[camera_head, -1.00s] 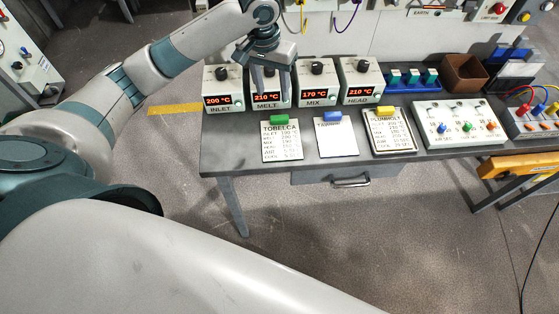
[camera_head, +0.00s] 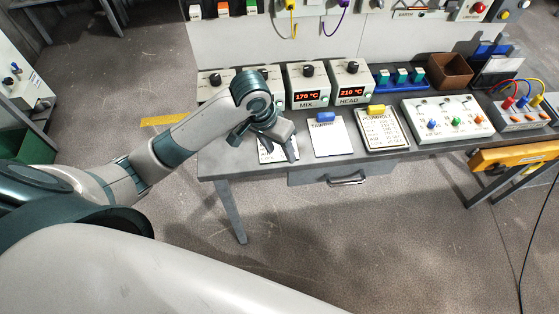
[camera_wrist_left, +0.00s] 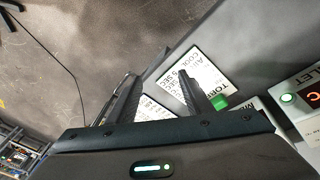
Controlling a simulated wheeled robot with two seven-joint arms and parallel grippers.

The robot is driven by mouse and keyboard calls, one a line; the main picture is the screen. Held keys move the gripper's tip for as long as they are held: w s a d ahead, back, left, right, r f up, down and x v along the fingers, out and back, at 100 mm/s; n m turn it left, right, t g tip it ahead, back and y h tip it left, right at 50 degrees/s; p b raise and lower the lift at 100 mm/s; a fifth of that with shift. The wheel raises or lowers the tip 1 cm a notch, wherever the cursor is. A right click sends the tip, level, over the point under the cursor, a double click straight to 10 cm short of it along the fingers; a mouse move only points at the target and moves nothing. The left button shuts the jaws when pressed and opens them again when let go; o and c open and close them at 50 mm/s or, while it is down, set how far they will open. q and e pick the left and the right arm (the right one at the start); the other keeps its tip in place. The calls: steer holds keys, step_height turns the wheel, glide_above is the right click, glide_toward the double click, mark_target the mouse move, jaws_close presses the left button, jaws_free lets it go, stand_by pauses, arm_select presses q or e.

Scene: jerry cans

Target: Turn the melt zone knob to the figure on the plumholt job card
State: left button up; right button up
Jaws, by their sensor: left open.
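The melt box (camera_head: 272,76) stands second from the left in the row of zone boxes. My right gripper is out of view.
The mix box (camera_head: 309,86) reads 170 °C and the head box (camera_head: 350,84) reads 210 °C. The inlet box (camera_head: 213,80) is partly hidden. A card with a blue clip (camera_head: 325,117) lies beside the plumholt card. A switch panel (camera_head: 447,119) stands farther right.

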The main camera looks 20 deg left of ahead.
arm_select(q)
steer(key=shift+s+d+f, duration=0.65)
steer(key=shift+s+f, duration=0.15)
steer(key=shift+s, duration=0.2)
